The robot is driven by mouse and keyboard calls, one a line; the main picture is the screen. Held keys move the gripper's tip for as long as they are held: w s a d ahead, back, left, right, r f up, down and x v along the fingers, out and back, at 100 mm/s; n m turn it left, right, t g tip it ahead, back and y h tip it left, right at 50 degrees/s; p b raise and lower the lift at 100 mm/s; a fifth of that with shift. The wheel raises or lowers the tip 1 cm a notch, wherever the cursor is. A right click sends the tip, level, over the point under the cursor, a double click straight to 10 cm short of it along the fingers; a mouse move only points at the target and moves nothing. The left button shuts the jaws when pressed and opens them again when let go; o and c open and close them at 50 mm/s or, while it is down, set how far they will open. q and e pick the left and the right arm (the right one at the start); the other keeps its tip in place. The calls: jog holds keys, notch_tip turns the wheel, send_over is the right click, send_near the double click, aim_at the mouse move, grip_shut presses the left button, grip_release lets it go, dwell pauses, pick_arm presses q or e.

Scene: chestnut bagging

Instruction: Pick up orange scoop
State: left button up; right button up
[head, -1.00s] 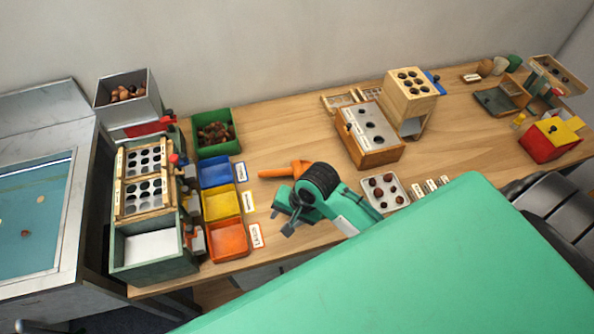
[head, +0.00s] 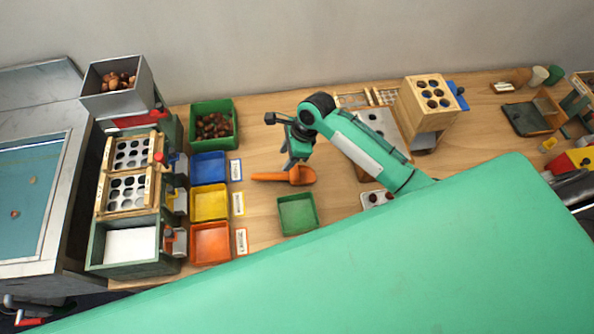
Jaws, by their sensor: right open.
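An orange scoop (head: 301,175) lies on the wooden table, its handle pointing left and its bowl to the right. My right gripper (head: 290,164) is open just above the scoop, over the place where handle and bowl meet. Its fingers point down and cover a small part of the scoop. I cannot tell whether a finger touches it. My left gripper does not show.
A green tray (head: 298,229) lies just below the scoop. Blue (head: 209,154), yellow (head: 225,216) and orange (head: 224,257) trays stand left, below a green bin of chestnuts (head: 232,143). A wooden box with holes (head: 408,120) stands right. Bare table lies left of the scoop.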

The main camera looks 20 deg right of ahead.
send_over(278, 175)
jog(key=d, duration=0.2)
jog(key=f, duration=0.4)
jog(key=shift+w+a+f, duration=0.15)
jog(key=shift+w+f, duration=0.1)
jog(key=shift+s+a+f+p, duration=0.1)
jog(key=shift+a+f+p, duration=0.1)
jog(key=shift+f, duration=0.2)
jog(key=shift+s+a+f+p, duration=0.1)
jog(key=shift+f+p, duration=0.1)
jog(key=shift+f, duration=0.2)
jog(key=x, duration=0.3)
jog(key=shift+s+f+p, duration=0.1)
jog(key=shift+f+p, duration=0.2)
jog(key=shift+f, duration=0.2)
jog(key=shift+a, duration=0.1)
jog(key=shift+c, duration=0.3)
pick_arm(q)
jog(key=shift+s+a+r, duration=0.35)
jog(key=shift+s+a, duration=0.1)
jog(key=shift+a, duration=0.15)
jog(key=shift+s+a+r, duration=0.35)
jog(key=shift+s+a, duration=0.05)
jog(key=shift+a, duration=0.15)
pick_arm(e)
grip_shut()
